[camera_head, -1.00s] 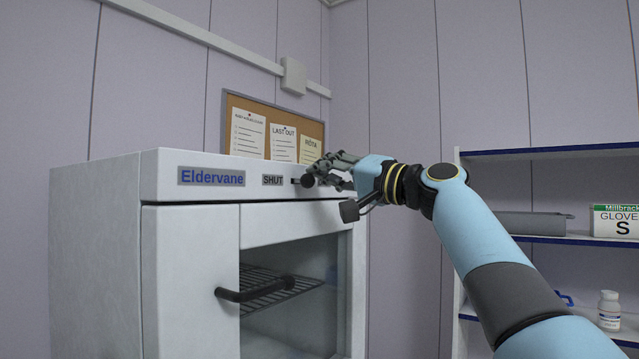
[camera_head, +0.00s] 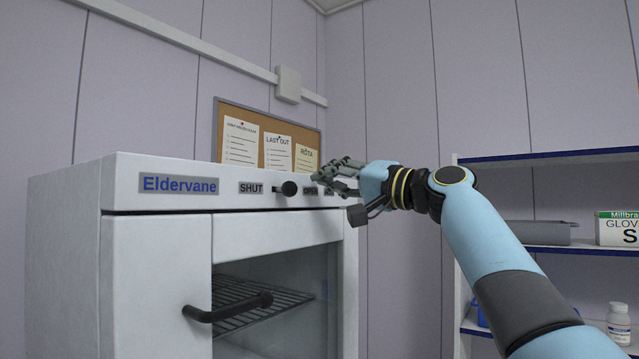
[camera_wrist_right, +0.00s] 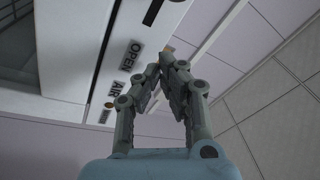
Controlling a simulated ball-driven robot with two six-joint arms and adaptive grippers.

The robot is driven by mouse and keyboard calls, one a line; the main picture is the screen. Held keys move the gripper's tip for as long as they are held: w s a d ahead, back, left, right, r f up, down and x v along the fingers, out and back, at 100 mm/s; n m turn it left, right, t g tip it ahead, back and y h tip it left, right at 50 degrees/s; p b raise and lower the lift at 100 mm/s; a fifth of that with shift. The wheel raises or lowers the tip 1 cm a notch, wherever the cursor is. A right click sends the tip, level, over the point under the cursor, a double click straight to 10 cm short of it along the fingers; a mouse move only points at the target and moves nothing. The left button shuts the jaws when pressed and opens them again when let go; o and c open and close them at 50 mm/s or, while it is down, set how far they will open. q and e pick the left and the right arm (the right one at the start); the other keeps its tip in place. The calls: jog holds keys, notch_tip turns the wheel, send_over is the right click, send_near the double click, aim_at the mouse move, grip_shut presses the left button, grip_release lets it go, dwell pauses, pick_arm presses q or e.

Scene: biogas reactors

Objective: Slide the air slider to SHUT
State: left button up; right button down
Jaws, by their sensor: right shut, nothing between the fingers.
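The air slider's round dark knob (camera_head: 289,188) sits on the white front panel of the Eldervane cabinet (camera_head: 125,185), between the SHUT label (camera_head: 250,188) and a partly hidden OPEN label (camera_head: 310,191). A short bit of dark slot shows left of the knob. My right gripper (camera_head: 320,174) is shut and empty, just right of the knob and apart from it in the picture. In the right wrist view its fingertips (camera_wrist_right: 158,64) meet near the OPEN label (camera_wrist_right: 131,55) and the AIR label (camera_wrist_right: 118,88); a dark slot shows at the top. My left gripper is out of view.
The cabinet has a glazed door with a dark handle (camera_head: 228,307). A cork board (camera_head: 267,122) with paper notes is behind it. A shelf unit (camera_head: 560,155) with a glove box (camera_head: 618,228) and a white bottle (camera_head: 619,324) stands at the right.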

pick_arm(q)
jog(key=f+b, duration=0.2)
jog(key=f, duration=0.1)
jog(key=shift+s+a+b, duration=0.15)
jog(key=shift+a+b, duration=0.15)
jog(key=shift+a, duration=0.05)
pick_arm(e)
jog(key=s+r+v, duration=0.1)
jog(key=v, duration=0.6)
jog(key=shift+s+f, duration=0.2)
jog(key=shift+f, duration=0.05)
jog(key=shift+d, duration=0.1)
